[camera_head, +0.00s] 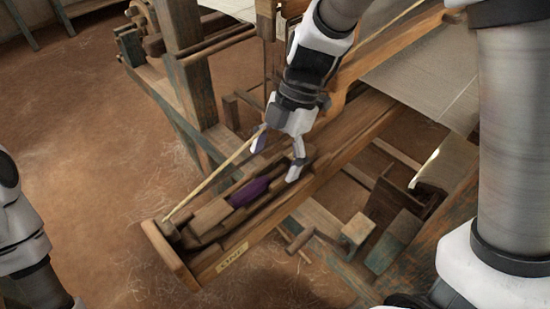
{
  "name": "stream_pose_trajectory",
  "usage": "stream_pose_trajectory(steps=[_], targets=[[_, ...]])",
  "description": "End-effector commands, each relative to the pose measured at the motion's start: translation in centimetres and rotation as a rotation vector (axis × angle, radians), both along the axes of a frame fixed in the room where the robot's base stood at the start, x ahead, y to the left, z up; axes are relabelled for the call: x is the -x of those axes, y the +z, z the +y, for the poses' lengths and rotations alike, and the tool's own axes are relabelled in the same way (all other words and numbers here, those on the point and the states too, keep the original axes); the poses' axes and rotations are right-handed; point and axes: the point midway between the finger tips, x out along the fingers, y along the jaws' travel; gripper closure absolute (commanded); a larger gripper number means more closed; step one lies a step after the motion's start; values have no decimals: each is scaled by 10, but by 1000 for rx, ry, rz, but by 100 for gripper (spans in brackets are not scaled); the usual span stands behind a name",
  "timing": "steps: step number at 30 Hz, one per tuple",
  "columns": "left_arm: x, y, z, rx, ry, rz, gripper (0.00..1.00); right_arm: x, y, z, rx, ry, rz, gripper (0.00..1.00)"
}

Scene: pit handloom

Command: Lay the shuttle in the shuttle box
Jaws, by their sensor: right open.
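The wooden shuttle with purple yarn (248,192) lies lengthwise in the trough of the shuttle box (170,254), the long wooden box at lower centre with a pale label on its side. My right gripper (276,162) is open just above the far part of the shuttle, with one finger to each side. It holds nothing, and the shuttle lies below and slightly nearer than the fingertips. Whether a finger touches the box wall I cannot tell. My left arm shows at the left edge, but its gripper is not in view.
A thin pale stick (215,178) runs along the box's left side. The loom's wooden post (188,65) stands behind at left, with pale cloth (425,75) at upper right. Wooden blocks and beams (395,225) lie right of the box. The earthen floor at left is clear.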

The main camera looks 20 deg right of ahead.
Motion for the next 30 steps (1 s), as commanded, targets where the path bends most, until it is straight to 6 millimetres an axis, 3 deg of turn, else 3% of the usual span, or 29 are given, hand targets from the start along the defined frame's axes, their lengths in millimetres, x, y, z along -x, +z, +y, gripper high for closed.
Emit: stream_pose_trajectory(steps=[15,30], targets=[[0,35,0,0,0,0,38,0,51,0,0,1,0,13],[0,34,0,0,0,0,38,0,51,0,-1,0,0,13]])
